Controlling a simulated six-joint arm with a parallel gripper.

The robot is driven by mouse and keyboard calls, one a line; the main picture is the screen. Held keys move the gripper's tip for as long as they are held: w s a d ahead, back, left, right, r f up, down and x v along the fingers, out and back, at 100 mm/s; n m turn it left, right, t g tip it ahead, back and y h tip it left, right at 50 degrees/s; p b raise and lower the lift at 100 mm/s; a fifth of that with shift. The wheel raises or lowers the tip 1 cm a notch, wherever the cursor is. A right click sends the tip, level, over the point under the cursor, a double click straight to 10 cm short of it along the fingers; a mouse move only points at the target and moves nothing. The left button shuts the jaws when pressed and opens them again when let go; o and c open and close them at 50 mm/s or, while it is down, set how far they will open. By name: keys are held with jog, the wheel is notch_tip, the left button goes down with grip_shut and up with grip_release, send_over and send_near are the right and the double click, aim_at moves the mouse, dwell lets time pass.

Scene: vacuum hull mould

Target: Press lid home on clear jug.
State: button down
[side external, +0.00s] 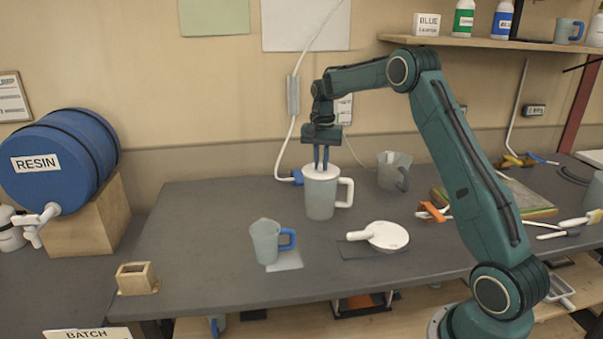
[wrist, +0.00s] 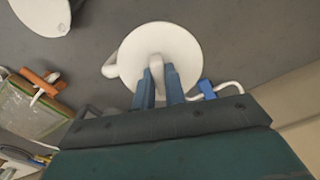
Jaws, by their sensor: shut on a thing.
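A translucent grey jug (side external: 320,199) with a white handle stands upright on the bench. A round white lid (side external: 311,173) sits on its top and hides its mouth. The lid fills the upper middle of the wrist view (wrist: 185,47), with a raised white grip (wrist: 156,66) at its centre. My gripper (side external: 321,165) points straight down over the lid. Its blue fingers (wrist: 160,75) are shut on the lid's grip. I cannot tell whether the lid's rim is fully seated all round.
A blue-handled measuring jug (side external: 265,243) stands in front, and a grey jug (side external: 391,169) behind right. A white round piece with a handle (side external: 388,235) lies on a dark mat. A blue hose fitting (side external: 297,178) is close left of the lidded jug.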

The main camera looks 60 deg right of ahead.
aim_at(321, 162)
jog(key=shift+f, duration=0.25)
jog(key=c, duration=1.4)
grip_release()
jog(key=shift+o, duration=0.2)
jog(key=shift+r, duration=0.1)
notch_tip(321, 162, up, 14)
jog(key=shift+f, duration=0.2)
